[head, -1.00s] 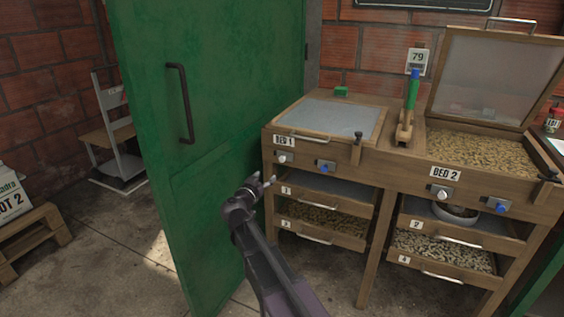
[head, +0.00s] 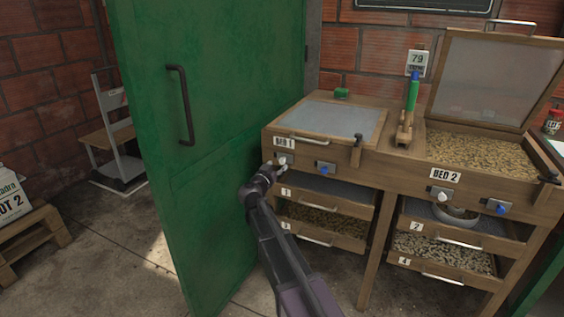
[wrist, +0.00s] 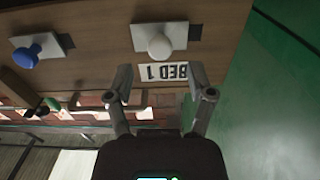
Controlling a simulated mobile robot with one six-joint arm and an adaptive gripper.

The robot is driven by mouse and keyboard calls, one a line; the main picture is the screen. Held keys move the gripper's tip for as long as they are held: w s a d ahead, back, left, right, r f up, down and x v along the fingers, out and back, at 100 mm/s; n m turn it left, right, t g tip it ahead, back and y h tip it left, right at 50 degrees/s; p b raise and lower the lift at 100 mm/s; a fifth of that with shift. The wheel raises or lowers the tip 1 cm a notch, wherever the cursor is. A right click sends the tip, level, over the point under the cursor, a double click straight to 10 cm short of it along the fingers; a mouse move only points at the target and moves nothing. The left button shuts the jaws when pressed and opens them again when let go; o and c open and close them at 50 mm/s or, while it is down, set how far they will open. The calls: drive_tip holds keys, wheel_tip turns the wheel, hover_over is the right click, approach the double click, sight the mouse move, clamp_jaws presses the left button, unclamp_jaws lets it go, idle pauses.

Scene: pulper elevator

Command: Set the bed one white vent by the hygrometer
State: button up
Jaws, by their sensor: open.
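The bed one white vent (head: 285,159) is a white round knob on a pale plate on the front of the bed 1 box. In the wrist view, which is upside down, its knob (wrist: 159,45) lies just ahead of the fingertips, centred between them. A dark strip shows at one side of its plate. My gripper (head: 279,168) is open and empty at the vent; its two fingers (wrist: 160,82) also show in the wrist view, apart from the knob as far as I can tell. The hygrometer (head: 417,60) on the brick wall reads 79.
A blue knob (head: 325,168) sits right of the white one. Bed 2 (head: 446,176) has its own white and blue knobs and a raised lid. Drawers (head: 325,190) lie below. A green door (head: 205,140) stands close at left. A green-handled tool (head: 410,105) stands between the beds.

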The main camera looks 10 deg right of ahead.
sight(281, 162)
drive_tip(key=shift+x, duration=2.35)
